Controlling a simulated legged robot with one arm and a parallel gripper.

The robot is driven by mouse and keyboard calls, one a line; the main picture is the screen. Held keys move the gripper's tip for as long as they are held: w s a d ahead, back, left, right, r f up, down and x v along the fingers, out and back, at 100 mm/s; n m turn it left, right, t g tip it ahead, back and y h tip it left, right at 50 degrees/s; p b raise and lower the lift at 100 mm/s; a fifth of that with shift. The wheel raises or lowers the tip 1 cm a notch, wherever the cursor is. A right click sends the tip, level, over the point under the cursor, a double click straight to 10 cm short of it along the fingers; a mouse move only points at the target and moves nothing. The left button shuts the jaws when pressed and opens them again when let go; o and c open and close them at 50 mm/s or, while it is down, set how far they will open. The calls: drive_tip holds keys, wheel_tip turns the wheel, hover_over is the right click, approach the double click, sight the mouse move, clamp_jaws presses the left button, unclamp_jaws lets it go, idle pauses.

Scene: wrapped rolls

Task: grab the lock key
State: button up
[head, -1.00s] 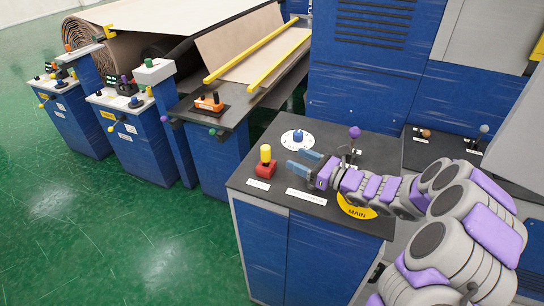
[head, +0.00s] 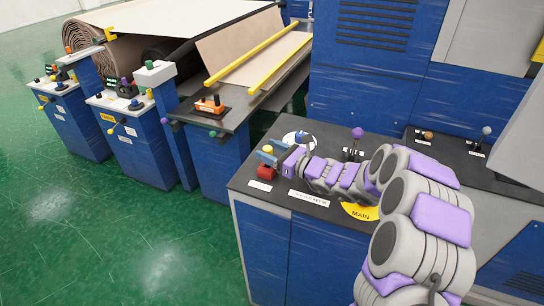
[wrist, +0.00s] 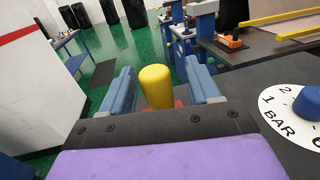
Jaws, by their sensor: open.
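The likely lock key is a yellow cylinder (head: 267,149) on a red base (head: 266,172), at the near left corner of the dark console top. In the wrist view the yellow cylinder (wrist: 156,86) stands upright between the two blue fingers of my gripper (wrist: 163,80). The fingers are open, one on each side, with a visible gap to the left and a smaller one to the right. In the head view my gripper (head: 271,152) reaches it from the right, level with the yellow part. The red base is mostly hidden in the wrist view.
A white dial with a blue knob (wrist: 297,103) lies close to the right of my gripper. A purple-topped lever (head: 357,133) stands behind my arm. White labels (head: 308,198) and a yellow MAIN plate (head: 360,212) are on the console top (head: 240,177).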

drive_tip(key=shift+a, duration=0.7)
drive_tip(key=shift+c, duration=0.3)
drive_tip(key=shift+a+f, duration=0.15)
drive_tip(key=shift+a, duration=0.35)
drive_tip(key=c, duration=0.3)
drive_tip(key=shift+d, duration=1.15)
drive_tip(key=c, duration=0.5)
drive_tip(key=shift+d, duration=0.2)
drive_tip(key=shift+c, duration=0.5)
drive_tip(key=shift+a+r, duration=0.15)
drive_tip(key=shift+r, duration=0.05)
drive_tip(key=shift+c, duration=0.2)
